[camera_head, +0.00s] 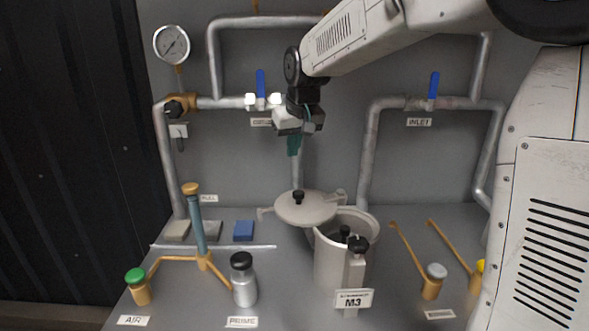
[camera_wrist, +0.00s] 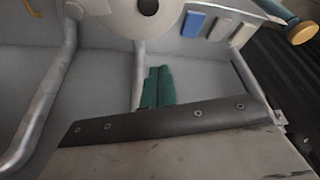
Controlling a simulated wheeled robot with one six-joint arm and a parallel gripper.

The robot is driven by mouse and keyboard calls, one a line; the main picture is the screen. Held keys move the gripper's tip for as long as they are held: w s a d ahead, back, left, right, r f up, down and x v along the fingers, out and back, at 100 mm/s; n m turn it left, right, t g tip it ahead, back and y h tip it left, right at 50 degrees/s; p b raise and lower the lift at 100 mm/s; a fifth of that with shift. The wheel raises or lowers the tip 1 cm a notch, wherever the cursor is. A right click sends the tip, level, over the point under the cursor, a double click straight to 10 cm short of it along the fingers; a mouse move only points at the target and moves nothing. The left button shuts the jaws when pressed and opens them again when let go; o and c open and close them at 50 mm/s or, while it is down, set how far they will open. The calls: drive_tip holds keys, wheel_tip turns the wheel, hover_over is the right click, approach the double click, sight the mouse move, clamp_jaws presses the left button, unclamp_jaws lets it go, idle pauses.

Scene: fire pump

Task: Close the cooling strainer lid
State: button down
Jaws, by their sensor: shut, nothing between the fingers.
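The strainer lid (camera_head: 318,211) is a flat grey disc with a black knob (camera_head: 298,197). It sits swung aside to the left and rear of the grey strainer pot (camera_head: 330,265), whose round mouth shows open. In the wrist view the lid (camera_wrist: 122,20) is cut off by the top edge, with its knob (camera_wrist: 147,6) in sight. My gripper (camera_head: 294,146) has green fingers that point down, shut and empty. It is above and behind the lid, apart from it. The fingers also show in the wrist view (camera_wrist: 158,87).
A black-knobbed post (camera_head: 357,258) stands at the pot's front, by the M3 label (camera_head: 353,298). Pipes with blue-handled valves (camera_head: 433,85) run along the back wall. A silver PRIME cylinder (camera_head: 243,280) and a tall blue-grey lever (camera_head: 198,230) stand left. Brass levers (camera_head: 430,288) lie right.

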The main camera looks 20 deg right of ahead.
hover_over(291, 197)
drive_tip(key=w, duration=0.2)
wheel_tip(291, 197, down, 9)
drive_tip(key=shift+f, duration=0.15)
drive_tip(key=s, duration=0.2)
drive_tip(key=shift+s+d, duration=0.15)
drive_tip(key=shift+s, duration=0.2)
drive_tip(key=shift+s+f, duration=0.1)
drive_tip(key=shift+s, duration=0.4)
drive_tip(key=shift+s, duration=0.1)
